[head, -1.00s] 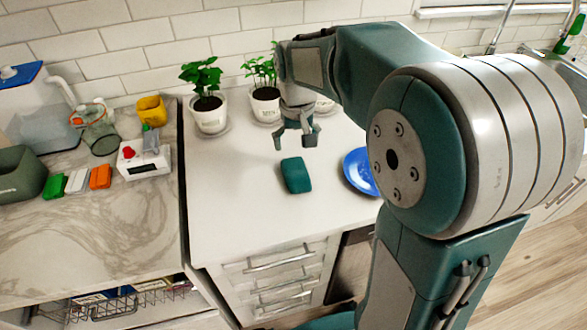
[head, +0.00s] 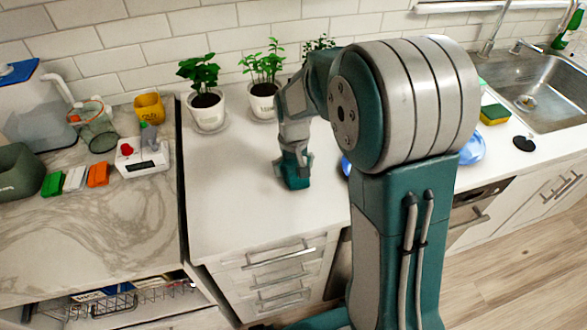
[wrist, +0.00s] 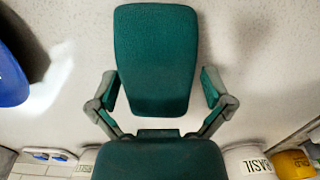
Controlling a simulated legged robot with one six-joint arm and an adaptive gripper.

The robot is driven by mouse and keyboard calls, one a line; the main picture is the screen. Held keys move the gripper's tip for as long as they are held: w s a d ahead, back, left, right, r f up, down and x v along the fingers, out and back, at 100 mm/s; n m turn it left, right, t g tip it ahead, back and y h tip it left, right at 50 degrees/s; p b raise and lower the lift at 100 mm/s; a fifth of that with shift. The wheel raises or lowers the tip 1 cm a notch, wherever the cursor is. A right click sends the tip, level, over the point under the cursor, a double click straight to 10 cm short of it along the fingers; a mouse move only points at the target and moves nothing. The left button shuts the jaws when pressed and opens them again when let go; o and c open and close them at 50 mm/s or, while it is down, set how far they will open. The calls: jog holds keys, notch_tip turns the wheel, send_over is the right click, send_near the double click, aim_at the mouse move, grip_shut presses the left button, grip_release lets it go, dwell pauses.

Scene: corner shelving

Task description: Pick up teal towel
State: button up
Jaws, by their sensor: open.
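The teal towel (head: 297,183) is a small folded block lying on the white counter. In the wrist view the towel (wrist: 155,55) lies straight ahead, its near end between the two fingers. My gripper (head: 294,170) is down at the towel and hides part of it in the head view. In the wrist view my gripper (wrist: 158,90) is open, with one finger on each side of the towel and a gap visible on both sides.
A blue plate (wrist: 10,75) lies to one side in the wrist view. Potted plants (head: 207,105) stand along the back wall. The white counter (head: 230,200) is clear left of the towel. A sink (head: 545,95) is at the right.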

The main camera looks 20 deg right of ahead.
aim_at(294, 164)
jog(key=shift+f, duration=0.1)
jog(key=shift+c, duration=0.3)
jog(key=c, duration=0.8)
jog(key=shift+o, duration=0.2)
jog(key=shift+r, duration=0.55)
notch_tip(294, 164, up, 2)
jog(key=shift+s+r, duration=0.1)
jog(key=shift+r, duration=0.15)
jog(key=s+r, duration=0.5)
jog(key=shift+r, duration=0.35)
jog(key=s+r, duration=0.3)
jog(key=s, duration=0.6)
jog(key=shift+r, duration=0.4)
